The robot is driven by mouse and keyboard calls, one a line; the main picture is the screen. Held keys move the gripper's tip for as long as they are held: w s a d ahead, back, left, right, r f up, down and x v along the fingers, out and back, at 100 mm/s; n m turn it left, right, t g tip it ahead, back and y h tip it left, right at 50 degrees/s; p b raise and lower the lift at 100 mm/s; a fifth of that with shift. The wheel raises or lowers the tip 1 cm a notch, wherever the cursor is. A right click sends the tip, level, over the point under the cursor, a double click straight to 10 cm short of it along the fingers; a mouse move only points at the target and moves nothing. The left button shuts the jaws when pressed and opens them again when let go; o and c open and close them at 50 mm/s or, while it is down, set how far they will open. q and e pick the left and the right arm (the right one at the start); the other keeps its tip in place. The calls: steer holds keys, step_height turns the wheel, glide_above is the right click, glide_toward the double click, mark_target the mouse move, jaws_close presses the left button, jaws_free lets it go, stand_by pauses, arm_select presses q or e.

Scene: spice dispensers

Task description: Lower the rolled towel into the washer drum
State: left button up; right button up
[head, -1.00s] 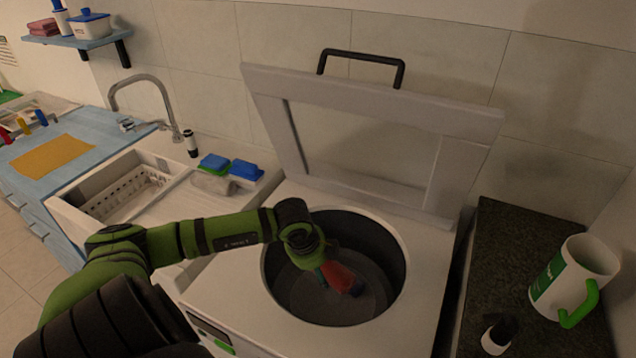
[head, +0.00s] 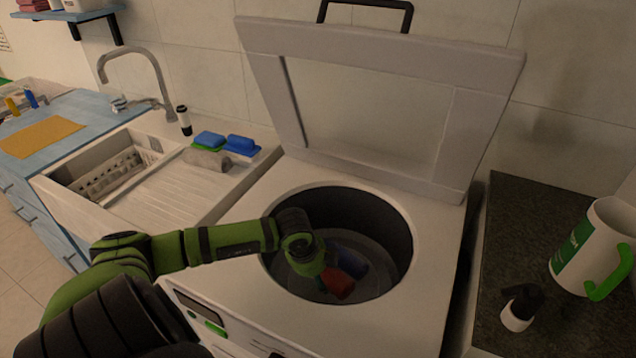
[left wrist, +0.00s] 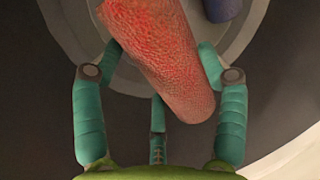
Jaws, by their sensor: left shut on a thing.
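The red rolled towel (head: 338,284) is inside the round opening of the washer drum (head: 342,204), below the rim. My left gripper (head: 326,272) reaches into the drum from the left and is shut on the towel. In the left wrist view the red towel (left wrist: 160,62) runs slantwise between the teal fingers (left wrist: 160,58). A dark blue roll (head: 349,262) lies in the drum beside the red towel; its end also shows in the left wrist view (left wrist: 222,8). I cannot tell whether the red towel touches the drum floor. My right gripper is not in view.
The washer lid (head: 460,120) stands open behind the drum. To the right, a dark counter (head: 520,230) holds a white and green mug (head: 572,255) and a small black-topped bottle (head: 520,306). To the left are a sink (head: 100,185) and blue sponges (head: 241,143).

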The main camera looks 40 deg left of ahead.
arm_select(q)
steer(key=b, duration=0.6)
glide_above(323, 298)
steer(key=s, duration=0.2)
steer(key=shift+w+f, duration=0.1)
steer(key=shift+f, duration=4.2)
steer(key=o, duration=1.3)
steer(key=v, duration=1.2)
